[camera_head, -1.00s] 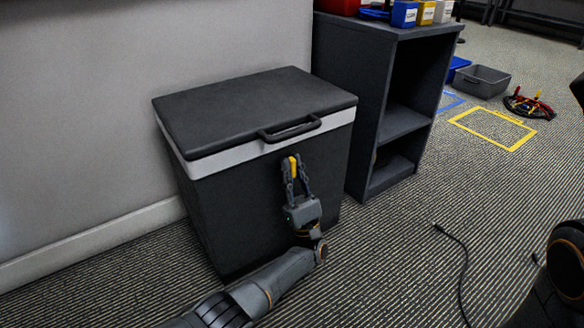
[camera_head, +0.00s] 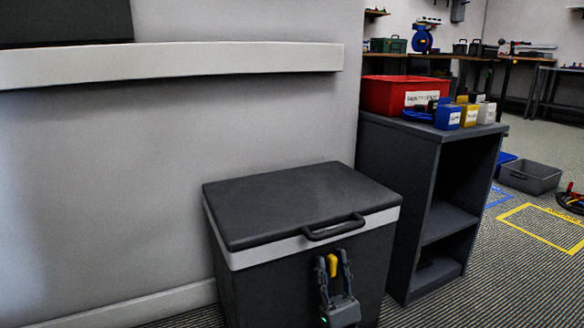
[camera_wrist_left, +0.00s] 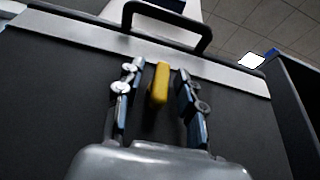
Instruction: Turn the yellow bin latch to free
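The yellow latch (camera_head: 332,265) is on the front of the dark bin (camera_head: 300,280), just below the light band under its lid. In the left wrist view the latch (camera_wrist_left: 159,83) stands close to upright, slightly tilted, below the lid handle (camera_wrist_left: 165,22). My left gripper (camera_head: 334,268) is at the bin front with its fingers on either side of the latch. The left wrist view shows the gripper (camera_wrist_left: 158,90) open, with a gap between the latch and each finger. My right gripper is out of view.
The bin's lid (camera_head: 300,200) is closed. A dark shelf unit (camera_head: 400,200) stands right of the bin, with a red bin (camera_head: 390,95) and small labelled boxes on top. A grey tray (camera_head: 530,177) and yellow floor marking (camera_head: 540,235) lie farther right. A wall is behind.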

